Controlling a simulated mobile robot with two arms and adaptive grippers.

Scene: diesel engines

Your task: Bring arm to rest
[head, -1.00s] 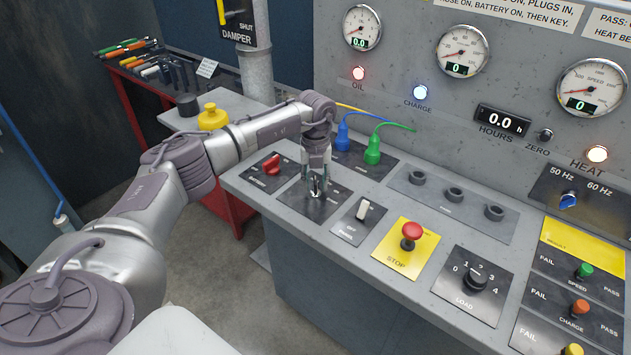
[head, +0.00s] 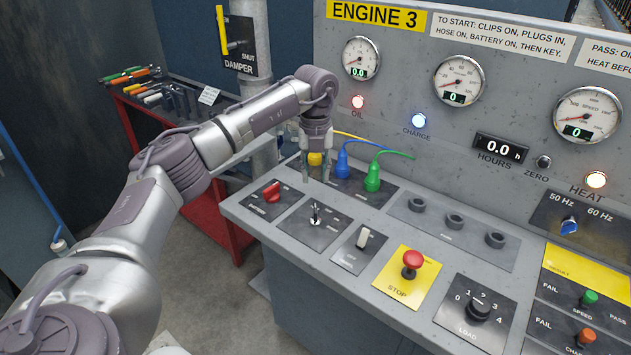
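My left arm comes in from the left and reaches over the control panel (head: 372,205). My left gripper (head: 316,177) points down above the panel's left part, its two fingers apart and nothing held between them. The yellow plug (head: 315,158) shows between the fingers, apparently behind them. Below the gripper, the key switch (head: 315,214) stands clear on its dark plate. My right gripper is out of view.
The red knob (head: 271,193) is left of the key switch, with blue (head: 342,162) and green (head: 372,178) plugs behind. A toggle (head: 363,238) and the red stop button (head: 413,260) lie to the right. A red tool bench (head: 205,212) stands at the left.

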